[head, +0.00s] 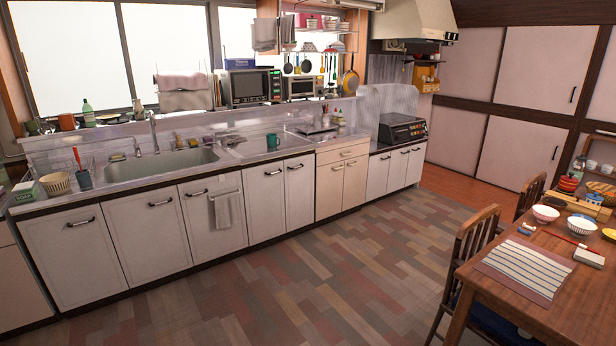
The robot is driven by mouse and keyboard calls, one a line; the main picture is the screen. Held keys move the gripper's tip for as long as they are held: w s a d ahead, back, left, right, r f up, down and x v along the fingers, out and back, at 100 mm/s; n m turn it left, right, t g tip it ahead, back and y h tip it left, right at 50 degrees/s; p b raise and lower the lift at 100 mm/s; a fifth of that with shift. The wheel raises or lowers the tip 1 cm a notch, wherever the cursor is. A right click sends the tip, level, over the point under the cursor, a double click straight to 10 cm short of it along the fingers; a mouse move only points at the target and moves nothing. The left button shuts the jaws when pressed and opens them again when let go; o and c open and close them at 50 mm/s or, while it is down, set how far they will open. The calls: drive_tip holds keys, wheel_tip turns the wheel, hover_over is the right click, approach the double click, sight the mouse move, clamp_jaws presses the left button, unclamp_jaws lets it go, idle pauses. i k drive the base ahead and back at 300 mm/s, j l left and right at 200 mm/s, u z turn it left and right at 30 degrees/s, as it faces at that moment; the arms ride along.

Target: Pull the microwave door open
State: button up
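The microwave (248,87) stands on the raised ledge behind the counter, below the window's right end. Its dark door faces the room and looks shut, with a control panel at its right side. My gripper is not in view, and no part of my arm shows. The microwave is some way off across the floor, beyond the counter.
A long counter (110,194) with a sink (165,165) runs in front of the ledge. A teal mug (273,142) stands on it. A toaster oven (300,87) is right of the microwave. A dining table (505,300) and chairs (470,245) stand at right. The floor between is clear.

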sight(252, 87)
drive_tip(key=i, duration=4.8)
drive_tip(key=i+u, duration=0.15)
drive_tip(key=i, duration=0.3)
drive_tip(key=i+l+u, duration=0.2)
drive_tip(key=i, duration=0.2)
drive_tip(key=i+l+u, duration=0.15)
drive_tip(key=i, duration=0.3)
drive_tip(key=i+l+u, duration=0.15)
drive_tip(key=i, duration=0.25)
